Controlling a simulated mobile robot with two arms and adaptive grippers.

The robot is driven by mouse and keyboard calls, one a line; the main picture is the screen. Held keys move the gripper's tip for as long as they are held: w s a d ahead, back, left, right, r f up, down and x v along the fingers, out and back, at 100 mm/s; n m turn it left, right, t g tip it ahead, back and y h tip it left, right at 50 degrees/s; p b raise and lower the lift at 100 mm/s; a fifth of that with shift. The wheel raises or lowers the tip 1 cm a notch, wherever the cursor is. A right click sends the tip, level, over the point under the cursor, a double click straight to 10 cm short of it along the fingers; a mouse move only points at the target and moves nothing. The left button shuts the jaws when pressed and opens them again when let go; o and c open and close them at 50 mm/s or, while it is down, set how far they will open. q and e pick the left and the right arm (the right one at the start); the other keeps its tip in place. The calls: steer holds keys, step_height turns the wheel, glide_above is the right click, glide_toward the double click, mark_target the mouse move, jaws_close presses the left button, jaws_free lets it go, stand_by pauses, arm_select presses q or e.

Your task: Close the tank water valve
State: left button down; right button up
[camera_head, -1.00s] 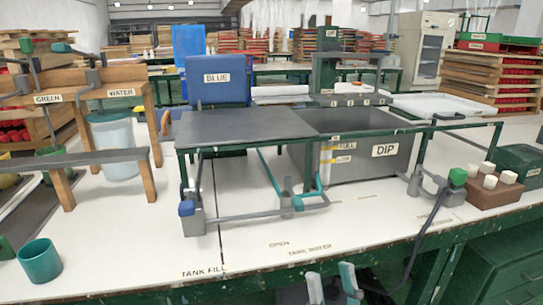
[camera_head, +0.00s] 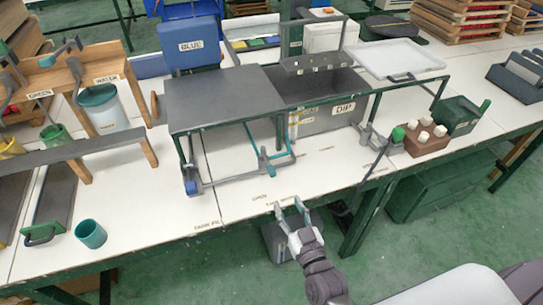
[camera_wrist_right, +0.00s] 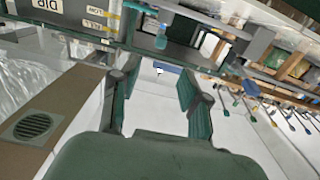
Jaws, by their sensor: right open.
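The dip tank (camera_head: 325,122), a grey box labelled DIP, stands under the green frame on the white bench. A valve with a teal lever (camera_head: 257,150) sits on the pipework in front of it. OPEN and TANK WATER labels (camera_head: 283,199) lie on the bench in front of that valve. A second valve with a blue handle (camera_head: 193,187) is to the left, near the TANK FILL label. My right gripper (camera_head: 291,205) is open and empty at the bench's front edge, apart from the teal lever. Its spread green fingers also show in the right wrist view (camera_wrist_right: 160,95). My left gripper is out of view.
A teal cup (camera_head: 91,233) stands at the left front. The grey tabletop (camera_head: 220,95) overhangs the pipework. The bench front is mostly clear.

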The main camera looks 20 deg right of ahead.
mark_target(274, 175)
steer(key=w, duration=0.9)
steer(key=w+p, duration=0.1)
steer(key=w, duration=0.3)
steer(key=shift+w+a+f, duration=0.1)
steer(key=shift+w+a, duration=0.15)
steer(key=shift+w, duration=0.15)
jaws_close()
